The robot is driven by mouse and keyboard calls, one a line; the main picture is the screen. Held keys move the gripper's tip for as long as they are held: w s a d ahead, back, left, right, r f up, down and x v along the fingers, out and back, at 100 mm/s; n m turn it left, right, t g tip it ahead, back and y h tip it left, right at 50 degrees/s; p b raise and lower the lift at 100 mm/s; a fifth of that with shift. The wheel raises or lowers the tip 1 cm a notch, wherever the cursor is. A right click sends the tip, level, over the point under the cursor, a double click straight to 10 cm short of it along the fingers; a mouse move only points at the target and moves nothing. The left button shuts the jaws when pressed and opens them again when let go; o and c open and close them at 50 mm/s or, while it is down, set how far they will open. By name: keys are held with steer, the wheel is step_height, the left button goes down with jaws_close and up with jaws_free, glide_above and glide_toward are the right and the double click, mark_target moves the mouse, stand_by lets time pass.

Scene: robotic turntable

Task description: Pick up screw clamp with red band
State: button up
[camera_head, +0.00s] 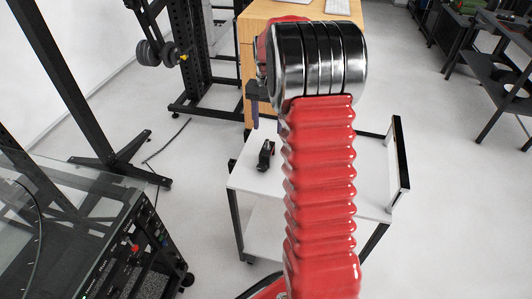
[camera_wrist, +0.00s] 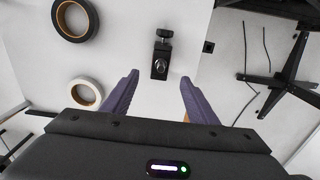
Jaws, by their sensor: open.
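A small black screw clamp (camera_head: 266,154) lies on the white top of a cart (camera_head: 250,180), left of my arm in the head view. A small reddish spot shows near its upper end there. In the wrist view the clamp (camera_wrist: 161,52) sits at upper centre, with a round metallic part on its near end; no red band can be made out. My gripper (camera_wrist: 158,76) is open, its two purple fingers apart, with the clamp ahead of the gap between them and nothing held.
A black tape roll (camera_wrist: 95,20) and a white tape roll (camera_wrist: 100,93) lie on the cart left of the clamp. The cart has a black upright handle (camera_head: 400,153) at right. A wooden desk (camera_head: 258,25) stands behind, a glass-topped equipment rack (camera_head: 85,205) at left.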

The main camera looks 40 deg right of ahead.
mark_target(268, 140)
step_height(268, 140, down, 6)
steer(key=shift+f, duration=0.25)
steer(key=shift+a+f, duration=0.1)
steer(key=shift+f, duration=2.55)
steer(key=shift+c, duration=0.3)
steer(key=shift+r, duration=0.1)
jaws_close()
